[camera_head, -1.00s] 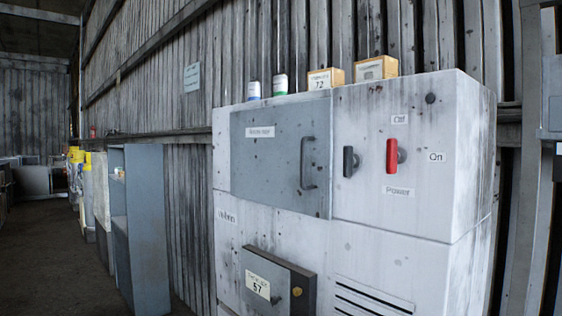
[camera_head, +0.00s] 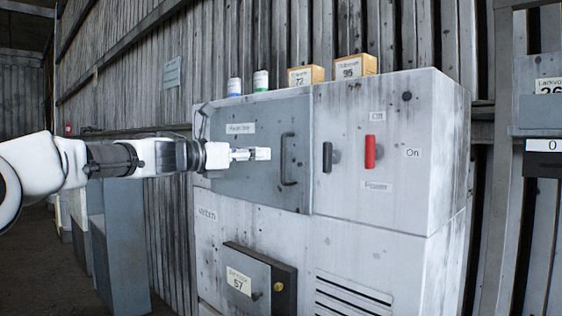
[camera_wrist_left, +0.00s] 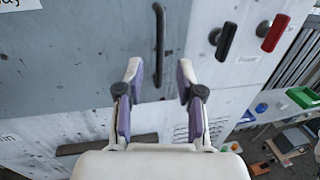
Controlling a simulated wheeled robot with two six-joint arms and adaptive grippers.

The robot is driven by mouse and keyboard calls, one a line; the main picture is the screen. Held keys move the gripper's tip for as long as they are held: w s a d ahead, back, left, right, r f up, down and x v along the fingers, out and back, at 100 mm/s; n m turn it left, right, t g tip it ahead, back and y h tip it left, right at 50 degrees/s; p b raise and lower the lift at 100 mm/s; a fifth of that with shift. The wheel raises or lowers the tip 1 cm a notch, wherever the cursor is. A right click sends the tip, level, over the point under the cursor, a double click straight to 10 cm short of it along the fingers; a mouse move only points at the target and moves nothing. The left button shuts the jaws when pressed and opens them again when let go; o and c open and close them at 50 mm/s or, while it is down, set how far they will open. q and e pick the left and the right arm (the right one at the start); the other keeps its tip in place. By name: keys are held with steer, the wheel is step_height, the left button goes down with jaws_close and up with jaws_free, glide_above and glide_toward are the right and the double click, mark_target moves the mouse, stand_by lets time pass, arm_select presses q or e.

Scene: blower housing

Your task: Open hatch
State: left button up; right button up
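The grey hatch (camera_head: 250,188) is on the upper left front of the white housing and looks shut. Its dark upright bar handle (camera_head: 288,160) is near the hatch's right edge. My left gripper (camera_head: 262,154) is in front of the hatch, left of the handle in the head view. In the left wrist view its two fingers are apart with nothing between them, so the gripper (camera_wrist_left: 157,80) is open. The handle (camera_wrist_left: 160,45) shows just beyond the fingertips, roughly in line with the gap, with no visible contact. My right gripper is not in view.
Right of the hatch are a black switch (camera_head: 327,157) and a red power switch (camera_head: 370,152). Below is a small box (camera_head: 246,275) that sticks out. Two cans and two yellow boxes (camera_head: 306,75) stand on top. A grey cabinet (camera_head: 122,250) stands left, behind my arm.

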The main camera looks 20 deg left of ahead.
arm_select(q)
steer(key=p, duration=0.2)
glide_above(283, 182)
steer(key=shift+a+f, duration=0.15)
steer(key=shift+a, duration=0.15)
steer(key=shift+w+d, duration=0.15)
steer(key=shift+w, duration=0.1)
steer(key=shift+f, duration=0.1)
steer(key=shift+c, duration=0.3)
jaws_close()
